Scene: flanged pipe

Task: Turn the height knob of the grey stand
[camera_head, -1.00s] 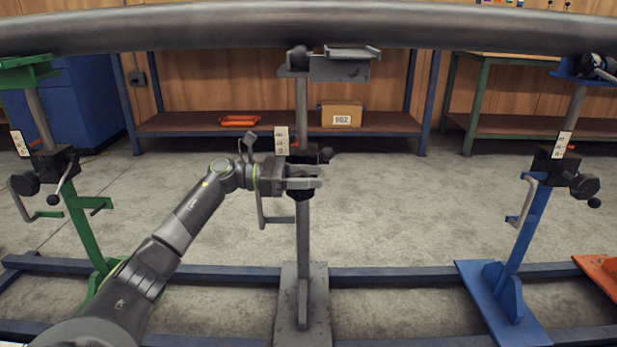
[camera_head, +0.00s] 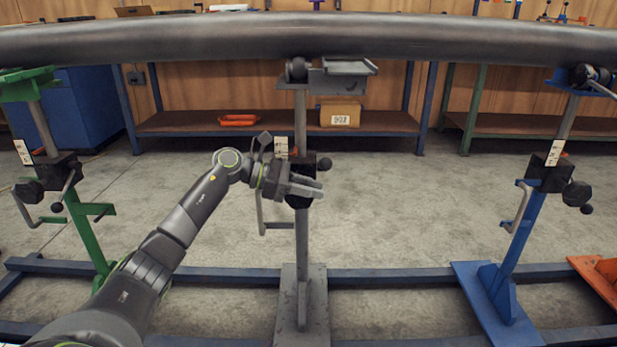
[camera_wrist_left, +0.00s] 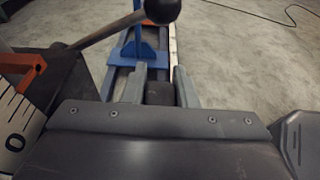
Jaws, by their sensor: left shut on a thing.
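The grey stand (camera_head: 302,245) stands upright at the middle of the head view, under the long pipe. My left gripper (camera_head: 318,187) comes in from the left at the stand's mid-height, in front of its black height knob (camera_head: 298,202). It is shut on the knob, which its fingers partly hide. In the left wrist view the dark knob (camera_wrist_left: 159,92) shows between the two fingers (camera_wrist_left: 158,88). A black ball-ended lever (camera_head: 325,164) is just above the gripper, and it also crosses the top of the wrist view (camera_wrist_left: 162,9). My right gripper is not in view.
The grey pipe (camera_head: 200,42) spans the top. A green stand (camera_head: 85,225) is at left, a blue stand (camera_head: 520,235) at right. A white scale plate (camera_head: 281,147) and a crank handle (camera_head: 262,215) are close to my gripper. Blue floor rails (camera_head: 400,275) run below.

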